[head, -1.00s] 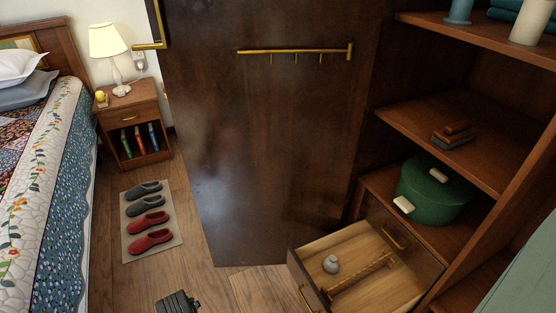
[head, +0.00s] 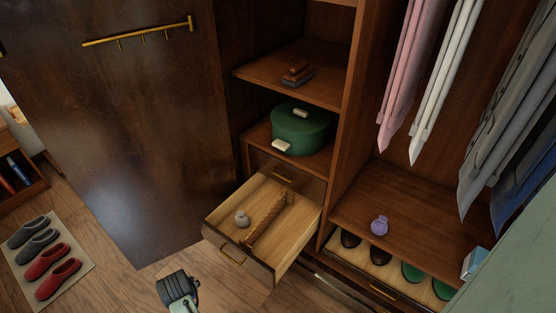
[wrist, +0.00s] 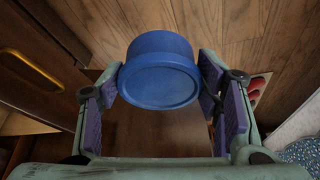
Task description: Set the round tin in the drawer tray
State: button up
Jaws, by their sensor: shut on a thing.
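The round tin (wrist: 160,72) is blue with a flat round face, and it shows in the wrist view. My gripper (wrist: 158,85) is shut on it, with one finger on each side. In the head view my gripper's dark housing (head: 177,288) is low, in front of the open drawer and to its left; the tin cannot be made out there. The drawer tray (head: 222,212) is pale wood and pulled out. In it lie a small grey rounded object (head: 241,219) on the left and a twisted brown strip (head: 266,220) running front to back.
A green round box (head: 302,132) sits on the shelf above the drawer. A brown brush-like object (head: 297,73) lies higher up. Clothes (head: 450,75) hang at right over a shelf with a purple item (head: 379,226) and a shoe drawer. The armoire door (head: 130,130) stands open at left.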

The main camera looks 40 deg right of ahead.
aim_at(276, 247)
jog(key=k+j+z, duration=0.2)
jog(key=z, duration=0.25)
jog(key=k+j+z, duration=0.2)
jog(key=z, duration=0.3)
jog(key=i+j+z, duration=0.55)
jog(key=i+j, duration=0.45)
jog(key=j+z, duration=0.3)
jog(key=j, duration=0.2)
